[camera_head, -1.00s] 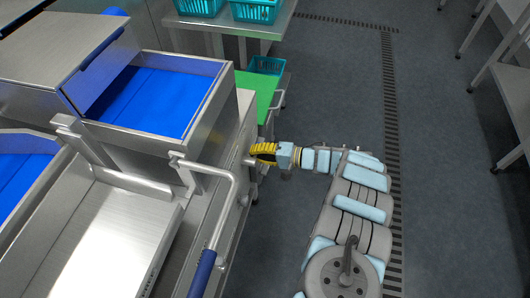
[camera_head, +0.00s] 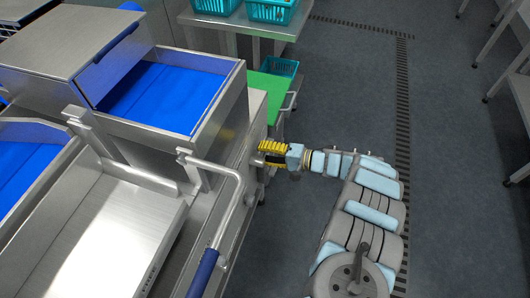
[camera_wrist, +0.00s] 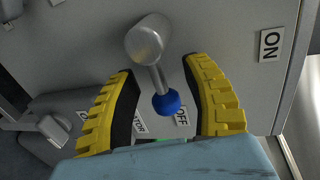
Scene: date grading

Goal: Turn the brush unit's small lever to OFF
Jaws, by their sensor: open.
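The small lever shows in the wrist view as a metal hub with a rod ending in a blue ball knob (camera_wrist: 167,102). The rod points down in the picture, toward the OFF label (camera_wrist: 181,118); the ON label (camera_wrist: 270,45) is at the upper right. My gripper (camera_wrist: 165,95) is open, its yellow fingers on either side of the rod and knob, with visible gaps. In the head view my gripper (camera_head: 270,153) is at the right side of the steel machine (camera_head: 253,125); the lever's knob cannot be made out there.
A second metal knob (camera_wrist: 52,128) sits on a housing at the lower left of the wrist view, with partly hidden labels. In the head view a blue-gripped handle (camera_head: 204,272) stands near the machine's front.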

